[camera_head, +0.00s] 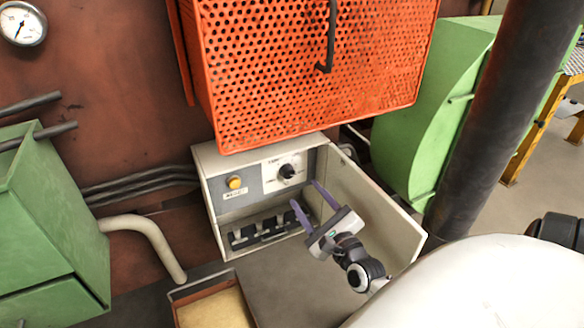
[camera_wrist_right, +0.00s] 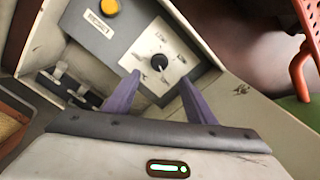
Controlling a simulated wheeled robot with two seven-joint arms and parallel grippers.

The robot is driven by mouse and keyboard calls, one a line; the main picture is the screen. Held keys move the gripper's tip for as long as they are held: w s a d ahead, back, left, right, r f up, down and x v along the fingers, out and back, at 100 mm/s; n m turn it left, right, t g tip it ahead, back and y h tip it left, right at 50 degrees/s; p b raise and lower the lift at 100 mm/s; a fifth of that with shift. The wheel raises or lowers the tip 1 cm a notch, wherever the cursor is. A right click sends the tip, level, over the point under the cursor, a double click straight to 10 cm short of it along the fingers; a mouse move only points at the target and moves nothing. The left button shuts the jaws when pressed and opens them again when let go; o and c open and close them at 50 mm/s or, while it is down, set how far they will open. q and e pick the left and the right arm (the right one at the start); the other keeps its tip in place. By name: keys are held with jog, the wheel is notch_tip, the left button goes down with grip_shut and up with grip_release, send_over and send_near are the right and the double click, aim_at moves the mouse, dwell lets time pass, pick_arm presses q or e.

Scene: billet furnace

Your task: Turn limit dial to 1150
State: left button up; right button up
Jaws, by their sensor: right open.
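The limit dial (camera_head: 287,171) is a black knob on a white plate inside an open control box (camera_head: 206,172). In the right wrist view the dial (camera_wrist_right: 159,62) lies just beyond and between my fingertips, and its scale marks are too small to read. My right gripper (camera_head: 306,194) is open and empty, with its two purple fingers pointing at the panel. It also shows in the right wrist view (camera_wrist_right: 160,84), apart from the dial. My left gripper is not in view.
A yellow button (camera_head: 235,182) with a RESET label sits left of the dial, above several switches (camera_head: 264,229). The box's open door (camera_head: 365,200) stands close to my right gripper. An orange perforated guard (camera_head: 310,70) hangs above the box. A dark pillar (camera_head: 495,120) stands at right.

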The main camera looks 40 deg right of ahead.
aim_at(290, 175)
jog(key=b+x, duration=0.1)
jog(key=x, duration=0.8)
jog(key=shift+w, duration=0.2)
jog(key=c, duration=1)
